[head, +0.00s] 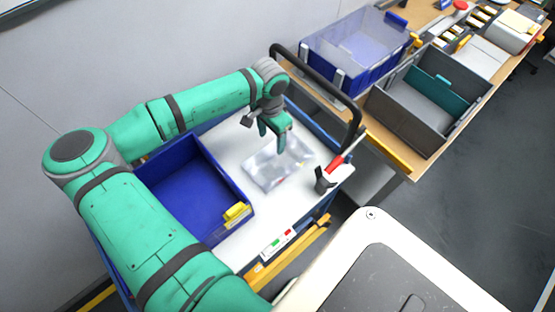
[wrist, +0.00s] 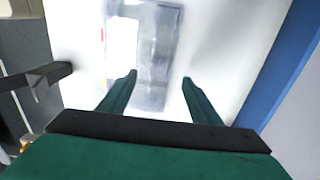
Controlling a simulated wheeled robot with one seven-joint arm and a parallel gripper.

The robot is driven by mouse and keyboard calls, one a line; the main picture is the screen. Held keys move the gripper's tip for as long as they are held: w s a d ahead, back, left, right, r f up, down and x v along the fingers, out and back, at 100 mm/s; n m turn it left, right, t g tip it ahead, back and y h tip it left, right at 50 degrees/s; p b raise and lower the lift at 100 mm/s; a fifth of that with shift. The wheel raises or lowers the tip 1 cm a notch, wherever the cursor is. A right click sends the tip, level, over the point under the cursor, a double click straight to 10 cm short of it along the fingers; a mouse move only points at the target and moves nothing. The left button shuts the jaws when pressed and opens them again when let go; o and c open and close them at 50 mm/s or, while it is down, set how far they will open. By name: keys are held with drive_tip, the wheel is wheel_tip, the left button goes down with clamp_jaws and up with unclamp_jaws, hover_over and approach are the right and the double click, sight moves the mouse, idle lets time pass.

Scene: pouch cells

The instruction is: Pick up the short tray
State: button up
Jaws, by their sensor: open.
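A clear, shallow plastic tray (head: 277,168) lies on the white top of a cart, to the right of a blue bin; I take it to be the short tray. It also shows in the wrist view (wrist: 150,50), upright in the picture, with its lower end between my fingers. My gripper (head: 273,142) is above the tray near its far edge, fingers pointing down. In the wrist view the green fingers (wrist: 160,80) are spread apart with nothing gripped between them. The gap between fingers and tray is hard to judge.
The blue bin (head: 190,188) with a yellow tag stands on the left of the cart. A black handle (head: 335,80) rises at the cart's far end. A black holder with a red-handled tool (head: 324,178) stands right of the tray. A wooden bench with bins (head: 405,112) lies beyond.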

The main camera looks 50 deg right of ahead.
sight(269, 150)
drive_tip(key=f, duration=0.2)
drive_tip(key=a+f, duration=0.1)
drive_tip(key=f, duration=0.1)
drive_tip(key=shift+d+f, duration=0.1)
drive_tip(key=shift+f, duration=0.45)
drive_tip(key=shift+w, duration=0.15)
drive_tip(key=c, duration=1.1)
drive_tip(key=shift+c, duration=0.2)
